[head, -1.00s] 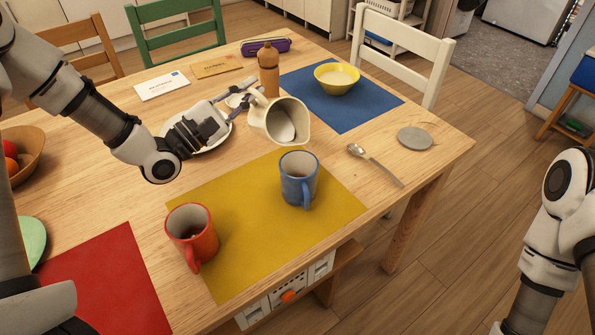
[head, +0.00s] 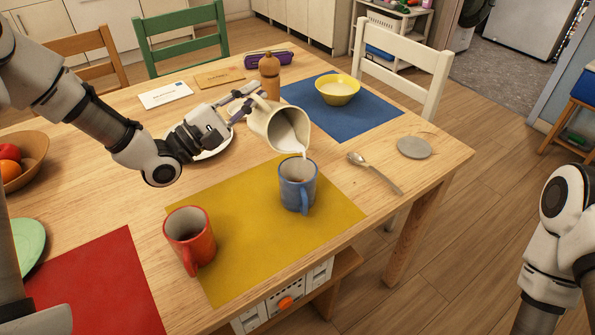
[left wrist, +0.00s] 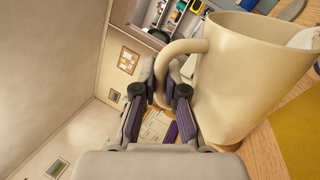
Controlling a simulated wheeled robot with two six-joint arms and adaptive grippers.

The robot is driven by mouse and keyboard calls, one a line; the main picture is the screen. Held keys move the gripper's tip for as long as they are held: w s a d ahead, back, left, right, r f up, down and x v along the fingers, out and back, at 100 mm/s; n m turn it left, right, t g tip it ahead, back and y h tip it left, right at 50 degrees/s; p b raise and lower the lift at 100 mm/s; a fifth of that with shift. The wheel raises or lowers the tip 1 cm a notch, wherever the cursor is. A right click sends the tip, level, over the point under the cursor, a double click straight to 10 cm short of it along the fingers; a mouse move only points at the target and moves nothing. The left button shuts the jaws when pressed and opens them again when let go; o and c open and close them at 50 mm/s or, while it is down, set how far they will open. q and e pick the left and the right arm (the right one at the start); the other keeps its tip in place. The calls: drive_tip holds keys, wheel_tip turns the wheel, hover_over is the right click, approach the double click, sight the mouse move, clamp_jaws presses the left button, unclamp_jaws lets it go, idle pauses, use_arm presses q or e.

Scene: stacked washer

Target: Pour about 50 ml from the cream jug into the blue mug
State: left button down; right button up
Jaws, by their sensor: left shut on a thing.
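The cream jug (head: 270,127) is tilted to the right above the table, its mouth over the far side of the blue mug (head: 298,186). A thin white stream runs from its lip down toward the mug's opening. My left gripper (head: 256,94) is shut on the jug's handle. In the left wrist view, the fingers (left wrist: 163,88) hold the handle and the jug (left wrist: 245,75) fills the right side. The blue mug stands upright on the yellow mat (head: 240,235), its handle toward the viewer. The level inside it is hard to tell. My right gripper is not in view; only the right arm shows.
A red mug (head: 190,238) stands on the yellow mat's left part. A white plate (head: 215,150) lies behind my left gripper. A brown bottle (head: 269,78), a yellow bowl (head: 338,90), a spoon (head: 375,172) and a grey coaster (head: 413,147) are also on the table.

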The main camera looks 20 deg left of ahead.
use_arm(q)
drive_tip(key=shift+s+r, duration=0.1)
drive_tip(key=shift+s, duration=0.05)
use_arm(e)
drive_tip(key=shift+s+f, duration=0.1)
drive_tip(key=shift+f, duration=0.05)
use_arm(q)
drive_tip(key=shift+s+a, duration=0.1)
drive_tip(key=shift+a, duration=0.05)
drive_tip(key=shift+s+a+r, duration=0.1)
drive_tip(key=shift+s+a, duration=0.05)
drive_tip(key=shift+s, duration=0.25)
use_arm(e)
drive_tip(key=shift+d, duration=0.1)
use_arm(q)
drive_tip(key=shift+s+d+r+m+h, duration=0.3)
drive_tip(key=shift+s+d+m, duration=0.1)
drive_tip(key=shift+m, duration=0.3)
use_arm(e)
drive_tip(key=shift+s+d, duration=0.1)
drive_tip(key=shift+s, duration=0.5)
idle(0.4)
